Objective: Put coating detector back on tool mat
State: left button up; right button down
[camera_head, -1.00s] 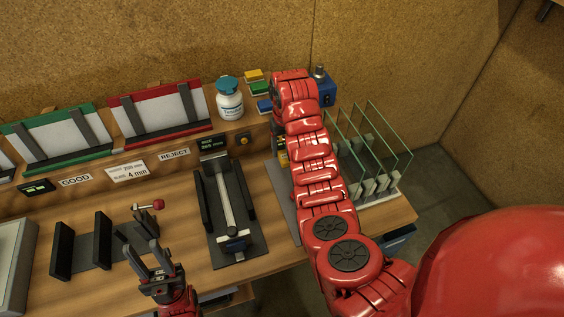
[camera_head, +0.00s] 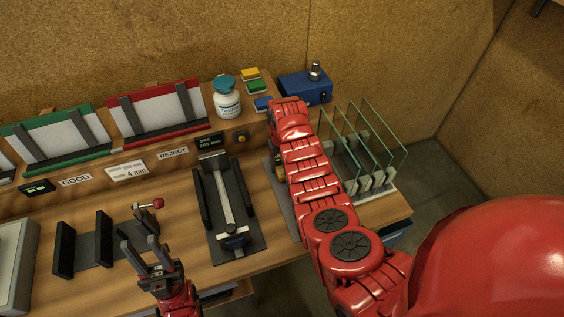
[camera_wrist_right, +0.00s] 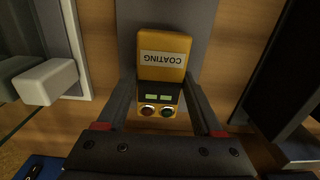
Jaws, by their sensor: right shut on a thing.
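The coating detector (camera_wrist_right: 165,68) is a yellow block with a white COATING label, a small dark display and a red and a green button. In the right wrist view it sits between the two fingers of my right gripper (camera_wrist_right: 161,98), which is shut on it. The grey tool mat (camera_wrist_right: 165,12) shows directly under the detector; I cannot tell if they touch. In the head view my right arm hides most of the detector, with a bit of yellow beside the arm, and part of the mat (camera_head: 284,205). My left gripper (camera_head: 140,245) is open and empty at the table's front.
A rack of upright glass panes (camera_head: 375,165) stands right of the mat. A dark measuring fixture (camera_head: 227,205) stands to its left. A blue box (camera_head: 303,88), a white bottle (camera_head: 227,100) and coloured blocks (camera_head: 252,84) are at the back.

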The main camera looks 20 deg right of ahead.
aim_at(281, 164)
jog(key=shift+f, duration=0.15)
jog(key=shift+c, duration=0.2)
grip_release()
jog(key=shift+r, duration=0.3)
jog(key=shift+w+r+b, duration=0.1)
jog(key=shift+r+b, duration=0.25)
jog(key=shift+r, duration=0.3)
notch_tip(281, 164, up, 5)
jog(key=shift+f+b, duration=0.1)
jog(key=shift+b, duration=0.8)
notch_tip(281, 164, up, 6)
jog(key=shift+f+p, duration=0.1)
jog(key=shift+p, duration=1.05)
